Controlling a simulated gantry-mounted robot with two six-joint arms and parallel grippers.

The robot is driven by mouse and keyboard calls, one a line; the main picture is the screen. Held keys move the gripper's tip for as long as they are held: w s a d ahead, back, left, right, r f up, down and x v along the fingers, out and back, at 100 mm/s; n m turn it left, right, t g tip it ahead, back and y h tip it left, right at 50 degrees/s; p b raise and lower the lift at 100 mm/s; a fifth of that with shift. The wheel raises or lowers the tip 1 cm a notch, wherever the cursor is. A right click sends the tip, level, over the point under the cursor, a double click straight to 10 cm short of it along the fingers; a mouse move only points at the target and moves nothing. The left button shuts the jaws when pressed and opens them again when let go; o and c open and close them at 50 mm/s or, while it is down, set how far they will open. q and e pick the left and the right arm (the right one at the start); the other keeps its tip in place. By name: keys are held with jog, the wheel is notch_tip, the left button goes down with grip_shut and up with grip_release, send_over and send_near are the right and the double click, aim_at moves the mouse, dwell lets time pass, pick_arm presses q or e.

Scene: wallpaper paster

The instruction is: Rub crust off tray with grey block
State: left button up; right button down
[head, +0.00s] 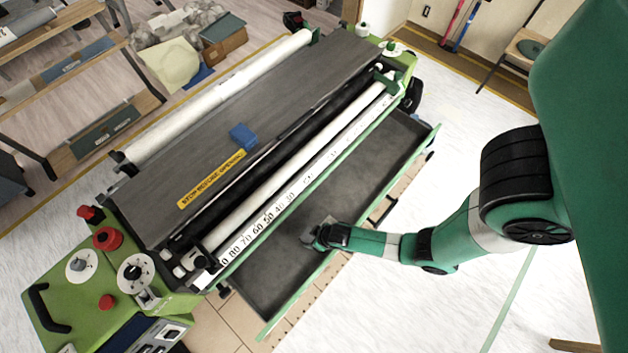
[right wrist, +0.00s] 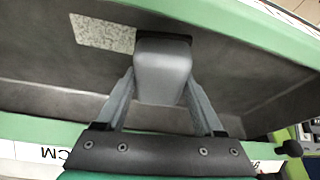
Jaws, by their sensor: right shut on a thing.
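The tray (head: 277,270) is long and dark with green edges, along the front of the green machine. In the right wrist view the tray (right wrist: 60,65) fills most of the picture. My right gripper (head: 318,236) is down in the tray and shut on the grey block (right wrist: 163,72), which sits between its two fingers. A pale speckled patch of crust (right wrist: 104,33) lies on the tray floor, just left of the block in the right wrist view. The block's far end looks close to the tray floor; contact cannot be told. My left gripper is not in view.
The wallpaper machine (head: 280,95) has white rollers and a ruler strip beside the tray. Shelves (head: 85,110) stand at the far left.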

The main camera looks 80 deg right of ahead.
jog(key=r+p, duration=0.2)
jog(key=r, duration=0.1)
jog(key=r+p, duration=0.2)
jog(key=shift+s+d+r, duration=0.2)
jog(key=shift+s+d, duration=0.05)
jog(key=shift+d, duration=0.1)
jog(key=shift+f, duration=0.1)
